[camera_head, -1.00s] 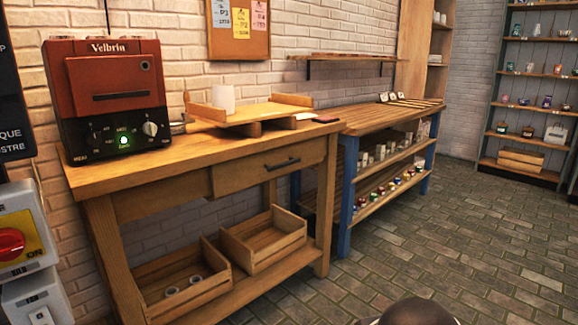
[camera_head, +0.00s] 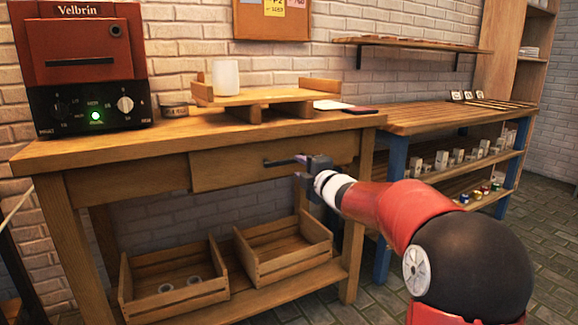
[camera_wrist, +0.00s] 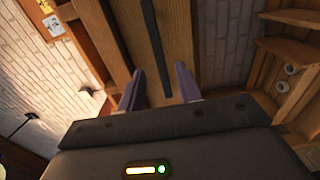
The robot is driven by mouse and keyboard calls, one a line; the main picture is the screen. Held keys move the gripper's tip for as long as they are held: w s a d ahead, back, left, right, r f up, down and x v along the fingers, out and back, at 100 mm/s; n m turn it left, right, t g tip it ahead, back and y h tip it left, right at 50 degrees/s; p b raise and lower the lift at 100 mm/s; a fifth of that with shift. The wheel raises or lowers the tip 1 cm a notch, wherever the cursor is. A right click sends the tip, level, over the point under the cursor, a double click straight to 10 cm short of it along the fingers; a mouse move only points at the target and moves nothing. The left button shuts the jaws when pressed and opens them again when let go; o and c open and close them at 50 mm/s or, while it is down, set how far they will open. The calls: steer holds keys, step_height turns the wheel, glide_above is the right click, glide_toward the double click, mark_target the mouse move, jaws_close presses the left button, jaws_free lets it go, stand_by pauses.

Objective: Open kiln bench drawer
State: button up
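The kiln bench (camera_head: 120,148) is a wooden table, and its drawer (camera_head: 225,172) sits under the top with its front about flush, looking shut. A dark bar handle (camera_head: 277,162) runs across the drawer front. My gripper (camera_head: 302,168) is at the right end of the handle. In the wrist view the two purple fingers of my gripper (camera_wrist: 160,80) are apart, with the handle (camera_wrist: 152,40) running between them. Gaps show on both sides of the handle, so the fingers do not appear to pinch it. The drawer's inside is hidden.
A red kiln (camera_head: 85,60) stands on the bench's left. A white cup (camera_head: 226,77) stands on a raised wooden board (camera_head: 260,97). Two wooden crates (camera_head: 150,290) (camera_head: 285,266) sit on the lower shelf. A blue-legged shelf bench (camera_head: 390,165) stands to the right.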

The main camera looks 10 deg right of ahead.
mark_target(291, 162)
steer(key=x, duration=0.7)
steer(key=shift+s, duration=0.1)
steer(key=shift+f, duration=0.1)
jaws_close()
